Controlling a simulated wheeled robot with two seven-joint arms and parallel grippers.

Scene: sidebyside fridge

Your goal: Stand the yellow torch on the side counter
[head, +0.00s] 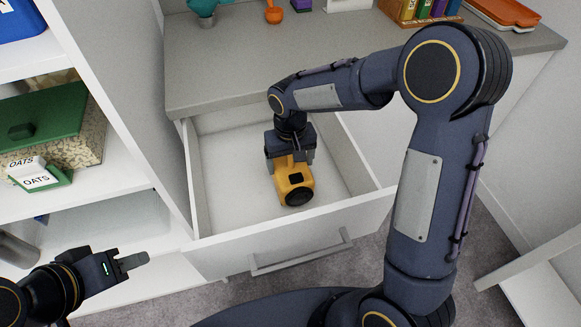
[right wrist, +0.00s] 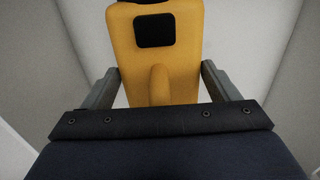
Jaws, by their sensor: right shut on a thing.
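The yellow torch (head: 294,181) is inside the open white drawer, its dark round end toward the drawer front. My right gripper (head: 290,160) reaches down into the drawer and is shut on the torch. In the right wrist view the torch (right wrist: 156,60) fills the space between both fingers (right wrist: 160,88), with a black square patch near its dark end. Whether the torch touches the drawer floor I cannot tell. The side counter (head: 225,65) is above the drawer. My left gripper (head: 132,262) is at the lower left, away from the torch; its finger gap is not clear.
The drawer (head: 235,175) is pulled out below the counter. Along the counter's back stand a teal item (head: 205,8), an orange scoop (head: 274,12), colourful books (head: 425,10) and an orange-lidded container (head: 505,12). The counter's front left is bare. Shelves (head: 130,172) stand at left.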

